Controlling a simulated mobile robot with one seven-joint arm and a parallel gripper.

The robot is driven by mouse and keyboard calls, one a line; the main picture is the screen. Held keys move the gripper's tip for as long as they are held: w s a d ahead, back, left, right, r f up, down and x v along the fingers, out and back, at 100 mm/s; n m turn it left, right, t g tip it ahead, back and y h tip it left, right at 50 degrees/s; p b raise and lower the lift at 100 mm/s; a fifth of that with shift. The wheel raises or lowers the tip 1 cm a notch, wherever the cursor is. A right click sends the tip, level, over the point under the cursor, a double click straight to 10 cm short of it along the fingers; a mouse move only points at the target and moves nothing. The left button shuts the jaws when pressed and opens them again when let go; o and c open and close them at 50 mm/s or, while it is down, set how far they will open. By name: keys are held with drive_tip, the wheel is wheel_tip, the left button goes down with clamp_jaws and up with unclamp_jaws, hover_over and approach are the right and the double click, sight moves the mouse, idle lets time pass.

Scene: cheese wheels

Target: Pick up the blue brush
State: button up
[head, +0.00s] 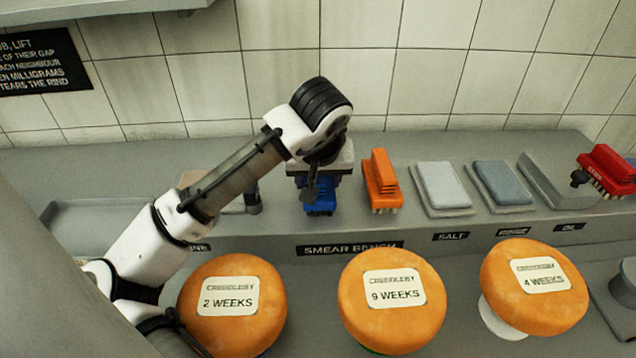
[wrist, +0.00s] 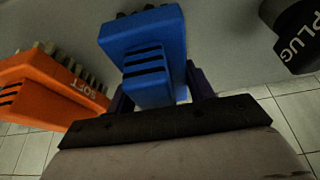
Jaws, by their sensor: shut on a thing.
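The blue brush (head: 319,199) is at the shelf's middle, left of an orange brush, with its lower part showing below my gripper (head: 318,180). In the wrist view the blue brush (wrist: 147,50) has a ridged grip block between my two dark fingers (wrist: 152,85), which are shut on it. Its bristles point away from my gripper at the top of that view. My arm and wrist hide the upper part of the brush in the head view. I cannot tell whether its bristles touch the shelf.
The orange brush (head: 381,180) marked SOFT stands close on the right. Salt (head: 443,188) and rinse (head: 503,185) pads and a red brush (head: 609,168) lie farther right. A dark plug (wrist: 298,35) shows in the wrist view. Orange cheese wheels (head: 391,322) stand in front, below the shelf.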

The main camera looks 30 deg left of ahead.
drive_tip(key=shift+c, duration=0.7)
wheel_tip(320, 180, up, 20)
drive_tip(key=b, duration=0.1)
drive_tip(key=shift+b, duration=0.3)
